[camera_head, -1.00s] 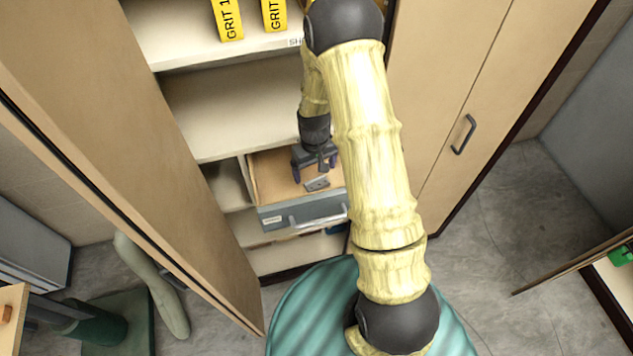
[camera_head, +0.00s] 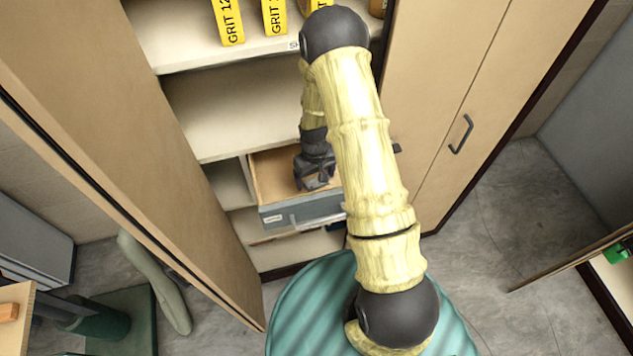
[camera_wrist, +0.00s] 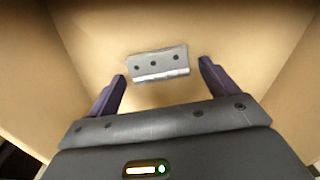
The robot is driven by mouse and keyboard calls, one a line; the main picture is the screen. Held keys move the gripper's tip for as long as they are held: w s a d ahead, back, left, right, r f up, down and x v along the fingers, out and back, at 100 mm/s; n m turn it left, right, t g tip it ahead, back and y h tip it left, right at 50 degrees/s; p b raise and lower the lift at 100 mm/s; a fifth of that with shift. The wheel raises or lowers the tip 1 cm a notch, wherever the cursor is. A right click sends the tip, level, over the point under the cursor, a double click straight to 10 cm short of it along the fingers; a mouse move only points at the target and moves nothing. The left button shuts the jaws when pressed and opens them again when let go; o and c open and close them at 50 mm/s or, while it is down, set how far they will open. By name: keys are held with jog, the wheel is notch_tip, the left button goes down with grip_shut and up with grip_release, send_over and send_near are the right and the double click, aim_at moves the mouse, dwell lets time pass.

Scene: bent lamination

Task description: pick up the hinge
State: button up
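The hinge (camera_wrist: 158,64) is a small grey metal plate with several dark screw holes and a bright knuckle edge. It lies on the wooden floor of an open drawer (camera_head: 272,180). My gripper (camera_wrist: 160,78) is open, with its two dark purple fingers spread apart. In the wrist view the hinge shows between and slightly beyond the fingertips, with a gap on each side. In the head view my gripper (camera_head: 313,184) is inside the drawer and mostly hides the hinge.
The drawer has a grey front with a bar handle (camera_head: 318,219), and its walls are close around my gripper. Shelves with yellow GRIT boxes (camera_head: 274,16) are above. A tall cabinet door (camera_head: 150,150) stands open at left.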

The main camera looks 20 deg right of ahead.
aim_at(315, 179)
jog(key=c, duration=0.9)
notch_tip(315, 179, up, 10)
jog(key=b, duration=0.3)
jog(key=shift+c, duration=0.2)
